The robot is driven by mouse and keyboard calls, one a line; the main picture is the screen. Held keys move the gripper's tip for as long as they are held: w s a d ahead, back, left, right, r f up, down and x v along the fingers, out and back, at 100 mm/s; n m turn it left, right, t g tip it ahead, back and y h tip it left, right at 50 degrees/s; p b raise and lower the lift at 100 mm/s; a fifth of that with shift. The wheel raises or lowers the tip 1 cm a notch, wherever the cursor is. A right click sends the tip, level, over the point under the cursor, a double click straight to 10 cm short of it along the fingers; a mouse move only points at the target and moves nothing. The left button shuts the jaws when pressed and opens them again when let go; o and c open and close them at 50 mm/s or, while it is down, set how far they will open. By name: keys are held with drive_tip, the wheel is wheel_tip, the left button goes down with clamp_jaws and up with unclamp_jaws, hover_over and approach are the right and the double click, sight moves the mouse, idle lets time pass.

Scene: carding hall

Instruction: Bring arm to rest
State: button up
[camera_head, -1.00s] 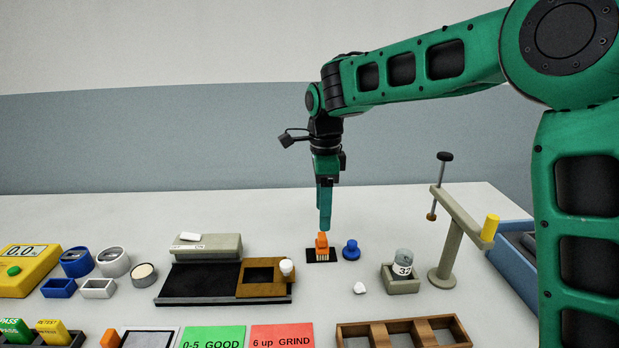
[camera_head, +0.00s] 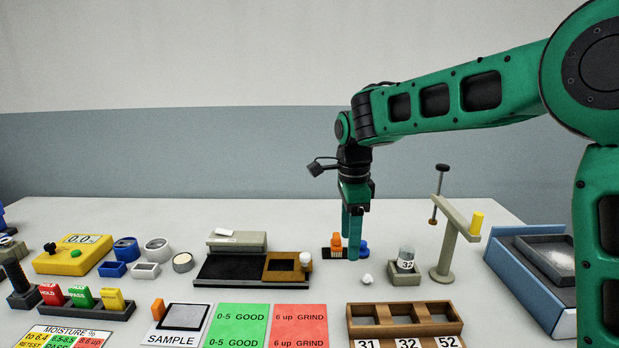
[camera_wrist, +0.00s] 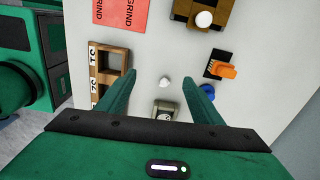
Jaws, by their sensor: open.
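My gripper (camera_head: 354,258) points down over the white table (camera_head: 90,215) and is open and empty; the arm reaches in from the right. In the wrist view the two green fingers (camera_wrist: 166,85) are spread apart, with a small white lump (camera_wrist: 165,82) seen between them. In the head view, the orange brush (camera_head: 336,242) stands just left of my fingers on a dark pad, and a blue knobbed piece (camera_head: 364,246) is partly hidden behind them. The brush also shows in the wrist view (camera_wrist: 226,71), right of the fingers.
A jar in a grey holder (camera_head: 403,268), a grey post stand (camera_head: 447,250) and a blue tray (camera_head: 520,277) stand to the right. A wooden rack (camera_head: 405,328) is in front. A black tray with a grey block (camera_head: 240,270) and a yellow scale (camera_head: 72,256) are left.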

drive_tip(key=s+d+n, duration=0.2)
drive_tip(key=s+d, duration=0.4)
drive_tip(key=d, duration=0.5)
drive_tip(key=s+d+n, duration=0.3)
drive_tip(key=s+d, duration=0.4)
drive_tip(key=d, duration=0.5)
drive_tip(key=s+d+f+n, duration=0.2)
drive_tip(key=s+d+n, duration=0.1)
drive_tip(key=s, duration=0.7)
drive_tip(key=s+d+f+n, duration=0.3)
drive_tip(key=s+d, duration=0.2)
drive_tip(key=s, duration=0.6)
drive_tip(key=shift+s+d, duration=0.15)
drive_tip(key=shift+d, duration=0.2)
drive_tip(key=shift+f, duration=0.1)
drive_tip(key=shift+w+f, duration=0.2)
drive_tip(key=shift+w, duration=0.4)
